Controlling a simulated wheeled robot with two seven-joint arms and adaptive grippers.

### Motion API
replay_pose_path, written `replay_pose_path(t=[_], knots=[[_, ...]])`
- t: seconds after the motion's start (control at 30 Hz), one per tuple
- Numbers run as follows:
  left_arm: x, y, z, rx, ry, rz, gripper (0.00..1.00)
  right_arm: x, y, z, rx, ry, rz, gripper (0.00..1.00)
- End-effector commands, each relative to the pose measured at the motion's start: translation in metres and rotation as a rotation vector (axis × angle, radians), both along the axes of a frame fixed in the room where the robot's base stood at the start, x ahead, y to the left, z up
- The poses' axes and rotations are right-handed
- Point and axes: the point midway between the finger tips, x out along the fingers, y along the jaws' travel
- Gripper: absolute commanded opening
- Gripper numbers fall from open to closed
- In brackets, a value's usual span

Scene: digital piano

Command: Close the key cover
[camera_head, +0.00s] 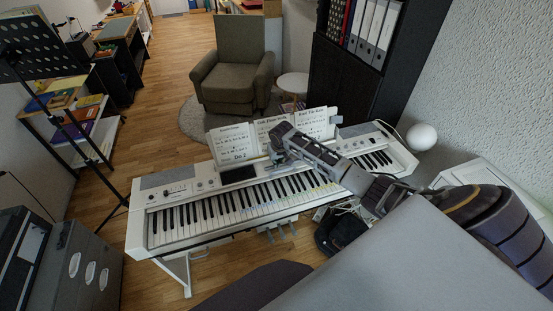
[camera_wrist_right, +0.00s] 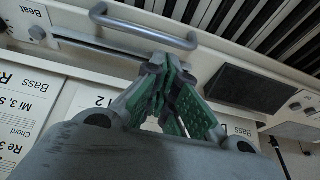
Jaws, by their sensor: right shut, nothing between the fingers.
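The white digital piano (camera_head: 161,232) stands in the middle of the head view with its row of keys (camera_head: 215,211) uncovered. In the right wrist view a grey metal bar handle (camera_wrist_right: 140,27) sits on a pale edge beside the keys; it appears to belong to the key cover, most of which I cannot make out. My right gripper (camera_head: 277,156) is over the back middle of the piano, in front of the music sheets. Its green-padded fingers (camera_wrist_right: 165,75) are shut and empty, close to the handle; whether they touch it is unclear. My left gripper is not in view.
Music sheets (camera_head: 232,142) stand along the piano's back, with a dark display (camera_head: 238,175) in front of them. An armchair (camera_head: 238,66) and a dark bookcase (camera_head: 347,75) are behind. A black stand (camera_head: 98,158) is at left, and a white round lamp (camera_head: 421,137) at right.

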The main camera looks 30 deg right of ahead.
Motion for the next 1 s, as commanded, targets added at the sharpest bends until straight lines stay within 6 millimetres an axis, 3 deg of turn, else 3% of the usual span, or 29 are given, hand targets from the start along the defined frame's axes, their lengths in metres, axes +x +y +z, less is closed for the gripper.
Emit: replay_pose_path(t=[0.4, 1.0], knots=[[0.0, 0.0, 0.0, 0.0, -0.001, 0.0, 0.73, 0.008, -0.002, -0.026, 0.0, 0.0, 0.0, 0.0], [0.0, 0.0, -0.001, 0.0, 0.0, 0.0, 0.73, 0.01, -0.002, -0.03, 0.0, 0.0, 0.0, 0.0]])
